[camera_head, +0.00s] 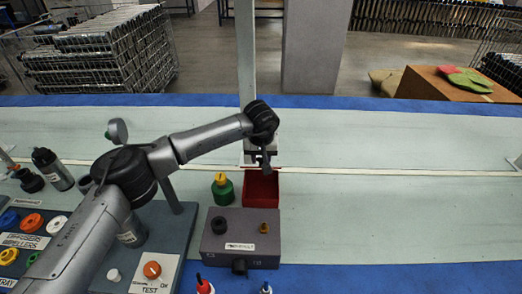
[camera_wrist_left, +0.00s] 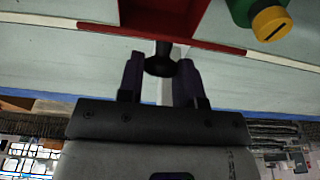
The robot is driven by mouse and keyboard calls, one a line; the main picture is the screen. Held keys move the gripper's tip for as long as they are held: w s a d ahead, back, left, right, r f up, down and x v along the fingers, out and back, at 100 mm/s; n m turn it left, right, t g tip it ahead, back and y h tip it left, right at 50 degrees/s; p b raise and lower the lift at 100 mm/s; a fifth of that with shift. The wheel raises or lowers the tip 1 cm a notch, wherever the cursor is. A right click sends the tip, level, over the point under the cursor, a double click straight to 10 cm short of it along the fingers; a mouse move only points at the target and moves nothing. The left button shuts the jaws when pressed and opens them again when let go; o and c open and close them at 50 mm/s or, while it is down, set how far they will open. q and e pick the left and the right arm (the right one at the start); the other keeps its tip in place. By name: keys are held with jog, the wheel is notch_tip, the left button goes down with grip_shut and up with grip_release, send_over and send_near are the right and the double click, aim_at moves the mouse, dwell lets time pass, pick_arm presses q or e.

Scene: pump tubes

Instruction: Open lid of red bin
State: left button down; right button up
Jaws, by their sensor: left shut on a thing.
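The red bin (camera_head: 262,190) stands on the pale bench, right of centre, and its dark red inside shows from above. In the left wrist view its red lid (camera_wrist_left: 110,30) shows as a thin strip, nearly edge-on, with a black knob (camera_wrist_left: 160,62). My left gripper (camera_head: 264,163) is at the bin's far side. In the left wrist view my left gripper (camera_wrist_left: 160,70) is shut on the knob, one finger on each side. The lid's exact tilt is hard to tell. My right gripper is not in view.
A green bottle with a yellow cap (camera_head: 222,188) stands close left of the bin. A grey box (camera_head: 240,240) with knobs is just in front. A pale post (camera_head: 245,60) rises behind. The bench to the right is clear.

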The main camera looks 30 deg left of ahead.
pick_arm(q)
jog(key=shift+w+a+r+g+p, duration=0.2)
jog(key=shift+w+r+g+p, duration=0.3)
jog(key=shift+p, duration=0.3)
jog(key=shift+w+a+f+g+h, duration=0.2)
jog(key=shift+w+g+h, duration=0.1)
jog(key=shift+w+h, duration=0.1)
jog(key=shift+w+a+f+g, duration=0.1)
jog(key=shift+w+a+g, duration=0.1)
jog(key=shift+w+g, duration=0.2)
jog(key=shift+w+a+g+h+b, duration=0.15)
jog(key=shift+w+g+h+b, duration=0.15)
jog(key=shift+b, duration=0.45)
jog(key=shift+r, duration=0.2)
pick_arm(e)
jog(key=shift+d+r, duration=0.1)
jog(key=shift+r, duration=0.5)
pick_arm(q)
jog(key=shift+r, duration=0.1)
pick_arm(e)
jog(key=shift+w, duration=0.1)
